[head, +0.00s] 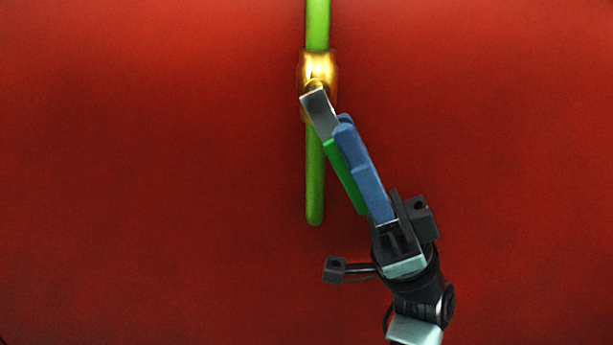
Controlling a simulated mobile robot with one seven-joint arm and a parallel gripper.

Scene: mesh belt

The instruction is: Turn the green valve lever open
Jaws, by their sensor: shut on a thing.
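The green valve lever (344,176) has a bare grey metal arm at its upper end and a green grip below. It slants down and to the right from the brass valve body (318,66), at an angle to the vertical green pipe. My gripper (345,126) comes from the lower right, shut on the lever. Its blue fingers lie along the lever and hide the right side of the grip. Only one finger shows clearly; the other side of the hold is hidden.
The light green pipe (315,190) runs straight down through the valve body and ends in a rounded tip below it. A plain red surface (150,180) fills the background. No other objects stand to the left or right of the valve.

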